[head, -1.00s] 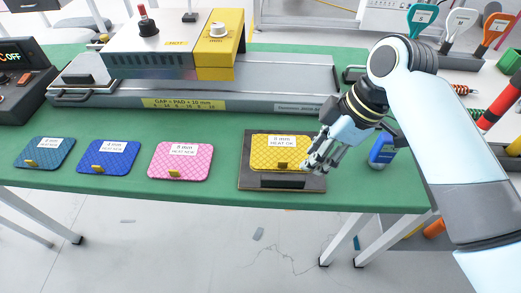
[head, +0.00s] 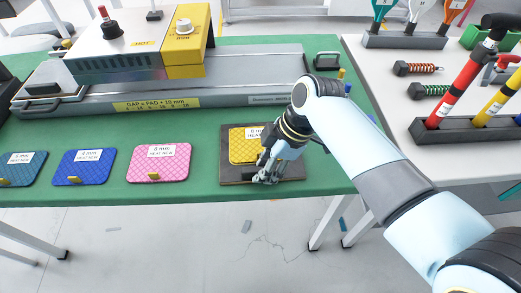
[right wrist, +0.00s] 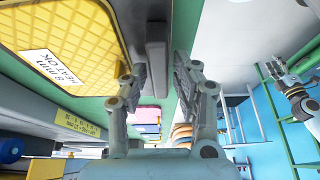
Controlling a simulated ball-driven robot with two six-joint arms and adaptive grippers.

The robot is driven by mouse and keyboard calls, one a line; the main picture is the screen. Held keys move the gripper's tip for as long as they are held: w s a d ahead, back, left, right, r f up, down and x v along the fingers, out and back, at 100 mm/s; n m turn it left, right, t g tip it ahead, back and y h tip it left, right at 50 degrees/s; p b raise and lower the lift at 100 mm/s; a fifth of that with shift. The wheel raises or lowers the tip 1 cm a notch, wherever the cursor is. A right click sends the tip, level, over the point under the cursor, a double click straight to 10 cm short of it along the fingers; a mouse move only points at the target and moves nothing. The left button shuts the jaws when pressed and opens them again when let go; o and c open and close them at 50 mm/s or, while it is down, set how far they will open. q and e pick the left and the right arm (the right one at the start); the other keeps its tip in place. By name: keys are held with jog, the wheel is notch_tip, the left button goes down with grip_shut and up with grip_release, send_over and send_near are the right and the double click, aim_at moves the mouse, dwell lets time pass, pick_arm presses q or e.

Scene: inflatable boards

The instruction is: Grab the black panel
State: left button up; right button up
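The black panel (head: 232,172) is a flat dark board lying at the front edge of the green table. A yellow quilted pad (head: 240,151) with a white "8 mm HEAT OK" label lies on it. My right gripper (head: 267,178) is over the panel's front right part and hides some of it. In the right wrist view, my right gripper (right wrist: 158,75) is open, with a finger on either side of the panel's dark grey bar handle (right wrist: 156,40). I cannot tell whether the fingers touch it. My left gripper (right wrist: 279,70) shows small at the right wrist view's edge, apart from the panel.
Pink (head: 160,162), blue (head: 84,167) and teal (head: 22,169) pads lie in a row to the left. A grey press bed (head: 170,90) with a yellow and white head stands behind. A white side table with tools is at the right. The floor in front is open.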

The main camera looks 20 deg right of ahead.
jog(key=shift+f, duration=0.25)
dwell(0.6)
grip_shut()
